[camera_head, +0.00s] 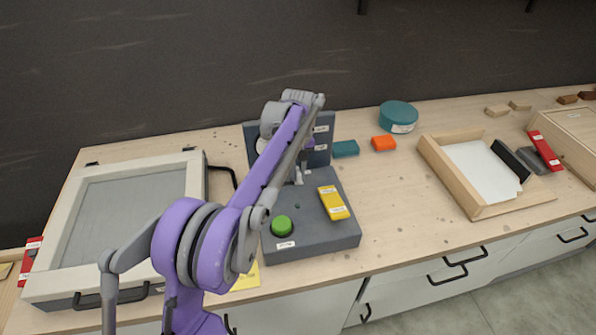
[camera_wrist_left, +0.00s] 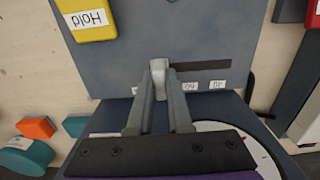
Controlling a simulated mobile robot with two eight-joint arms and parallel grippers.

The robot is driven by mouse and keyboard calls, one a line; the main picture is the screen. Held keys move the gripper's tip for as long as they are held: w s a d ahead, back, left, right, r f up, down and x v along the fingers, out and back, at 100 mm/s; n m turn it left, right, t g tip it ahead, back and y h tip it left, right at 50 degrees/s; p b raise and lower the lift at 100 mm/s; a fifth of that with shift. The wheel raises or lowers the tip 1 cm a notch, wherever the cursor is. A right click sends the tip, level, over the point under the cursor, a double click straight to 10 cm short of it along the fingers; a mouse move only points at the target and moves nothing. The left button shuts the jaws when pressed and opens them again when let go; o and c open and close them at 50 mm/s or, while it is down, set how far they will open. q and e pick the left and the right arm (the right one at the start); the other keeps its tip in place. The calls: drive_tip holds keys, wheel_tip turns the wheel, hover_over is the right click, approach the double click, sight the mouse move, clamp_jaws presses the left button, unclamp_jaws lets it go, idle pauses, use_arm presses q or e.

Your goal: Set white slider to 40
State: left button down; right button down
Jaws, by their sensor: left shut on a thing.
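The white slider (camera_wrist_left: 159,72) is a pale knob at the left end of the visible part of a dark slot (camera_wrist_left: 205,65) in the grey console's flat top. My left gripper (camera_wrist_left: 160,69) is shut on it, one finger on each side. Small upside-down labels lie beside the slot, right of the fingers; their numbers are too small to read surely. In the head view, the left gripper (camera_head: 298,178) is over the console (camera_head: 315,240), partly hidden by my arm. My right gripper is not in view.
A green button (camera_head: 282,225) and a yellow block marked Hold (camera_wrist_left: 92,18) sit on the console. Its upright panel (camera_head: 322,150) stands behind the gripper and bears a white dial (camera_wrist_left: 235,128). A framed panel (camera_head: 60,290) lies left; a wooden tray (camera_head: 437,172) stands right.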

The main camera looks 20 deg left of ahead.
use_arm(q)
drive_tip(key=s+a, duration=0.1)
drive_tip(key=a, duration=0.1)
drive_tip(key=s+a, duration=0.2)
drive_tip(key=a, duration=0.1)
drive_tip(key=s+a, duration=0.2)
drive_tip(key=shift+s+a+b, duration=0.15)
drive_tip(key=shift+s+b, duration=0.05)
drive_tip(key=shift+b, duration=0.15)
drive_tip(key=c, duration=0.8)
unclamp_jaws()
drive_tip(key=shift+s+a, duration=0.1)
drive_tip(key=shift+c, duration=0.2)
drive_tip(key=shift+r, duration=0.25)
wheel_tip(320, 180, up, 10)
drive_tip(key=p, duration=0.1)
drive_tip(key=shift+r, duration=0.2)
